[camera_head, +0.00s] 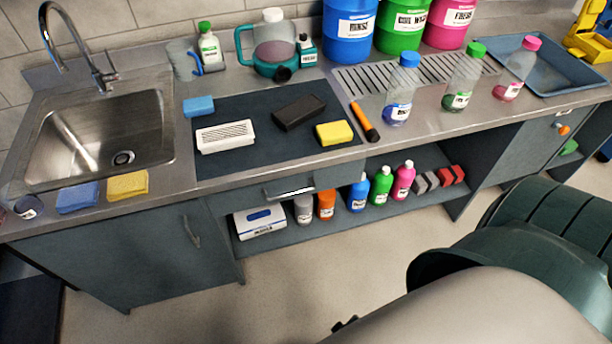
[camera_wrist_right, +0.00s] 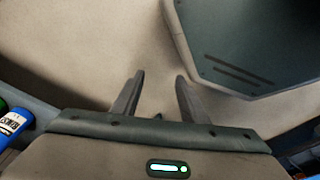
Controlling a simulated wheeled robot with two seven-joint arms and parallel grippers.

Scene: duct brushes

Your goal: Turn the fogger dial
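The fogger (camera_head: 262,62) stands at the back of the counter against the tiled wall. It has a teal base and handle and a clear tank with a white cap. A dark round part (camera_head: 282,74) shows low on its front; I cannot tell whether this is the dial. My right gripper (camera_wrist_right: 160,76) is open and empty in the right wrist view, with pale floor behind its fingers. It is well away from the fogger, which does not show in that view. My left gripper is not in view.
A mat (camera_head: 235,168) with a vent cover, sponges and a dark block lies before the fogger. A sink (camera_head: 100,135) is at left; drums (camera_head: 350,32) are at right.

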